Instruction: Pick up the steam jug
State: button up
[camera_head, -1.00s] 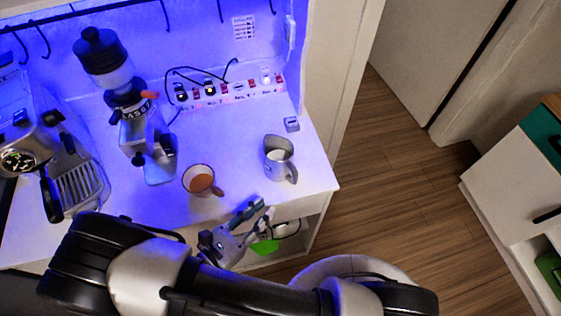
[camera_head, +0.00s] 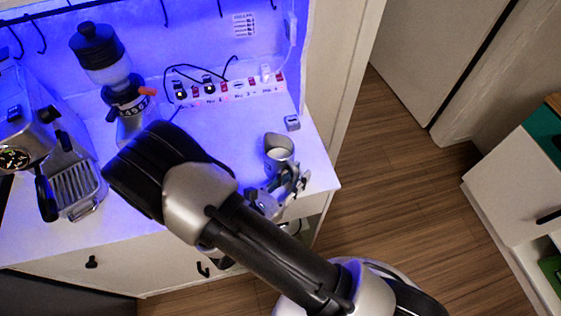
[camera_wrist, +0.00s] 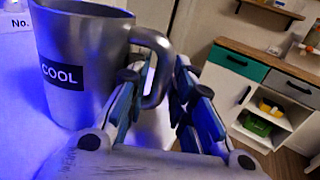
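The steam jug (camera_head: 278,152) is a silver metal pitcher standing upright near the right front edge of the white counter. In the wrist view the jug (camera_wrist: 85,50) fills the upper left, with a black COOL label and its handle (camera_wrist: 156,75) pointing right. My gripper (camera_head: 293,182) is at the jug's handle side. In the wrist view my gripper (camera_wrist: 164,75) is open, with one finger on each side of the handle. I cannot tell whether either finger touches it. The jug's lower part is partly hidden by the gripper in the head view.
The espresso machine (camera_head: 55,150) and a grinder (camera_head: 122,95) stand to the left. My arm covers the counter's middle and hides the cup. A power strip (camera_head: 225,90) lies along the back, with a small grey box (camera_head: 292,123) behind the jug. A cabinet (camera_head: 515,190) stands across the floor.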

grip_shut()
dwell(0.4)
jog(key=shift+r, duration=0.1)
dwell(0.3)
